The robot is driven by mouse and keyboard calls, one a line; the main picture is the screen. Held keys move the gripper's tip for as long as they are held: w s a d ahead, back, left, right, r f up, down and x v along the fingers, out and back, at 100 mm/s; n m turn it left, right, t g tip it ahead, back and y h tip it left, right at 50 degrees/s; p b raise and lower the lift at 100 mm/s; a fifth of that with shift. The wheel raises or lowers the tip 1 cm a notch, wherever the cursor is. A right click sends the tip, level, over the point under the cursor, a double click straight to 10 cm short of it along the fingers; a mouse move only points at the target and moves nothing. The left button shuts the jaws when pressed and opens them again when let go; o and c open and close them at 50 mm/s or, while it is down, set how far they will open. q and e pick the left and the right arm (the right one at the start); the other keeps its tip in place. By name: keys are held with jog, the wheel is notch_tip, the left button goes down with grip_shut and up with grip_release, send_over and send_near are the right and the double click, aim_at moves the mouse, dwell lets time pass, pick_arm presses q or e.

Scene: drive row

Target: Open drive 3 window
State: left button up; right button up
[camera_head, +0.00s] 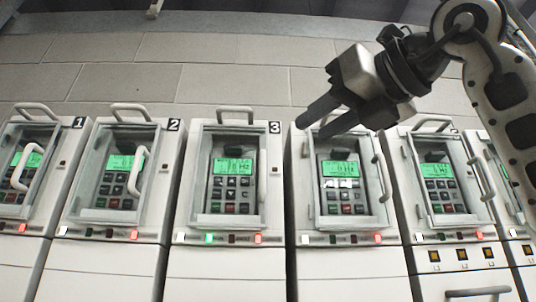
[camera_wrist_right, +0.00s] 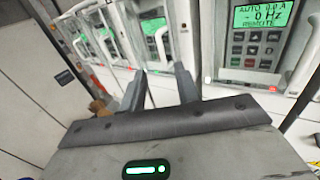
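Drive 3 (camera_head: 226,270) stands mid-left of centre in the head view, with the label "3" (camera_head: 274,127) at its top right corner. Its window (camera_head: 211,180) looks shut over a lit green display and a keypad. My right gripper (camera_head: 311,128) comes in from the upper right and is open and empty. Its fingers point left and down, in front of the top of the drive right of drive 3, apart from drive 3's window. Both fingers (camera_wrist_right: 160,88) show spread in the right wrist view. My left gripper is not in view.
Drive 1 (camera_head: 17,248) and drive 2 (camera_head: 110,265) stand to the left, with upright window handles. More drives stand close on the right, also with handles. Arched bars (camera_head: 235,110) top the cabinets. The right wrist view shows a keypad panel (camera_wrist_right: 258,45) close by.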

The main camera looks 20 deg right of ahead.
aim_at(265, 159)
jog(key=p+x, duration=0.3)
jog(key=x, duration=0.9)
jog(key=shift+w+a, duration=0.2)
jog(key=shift+w, duration=0.15)
grip_shut()
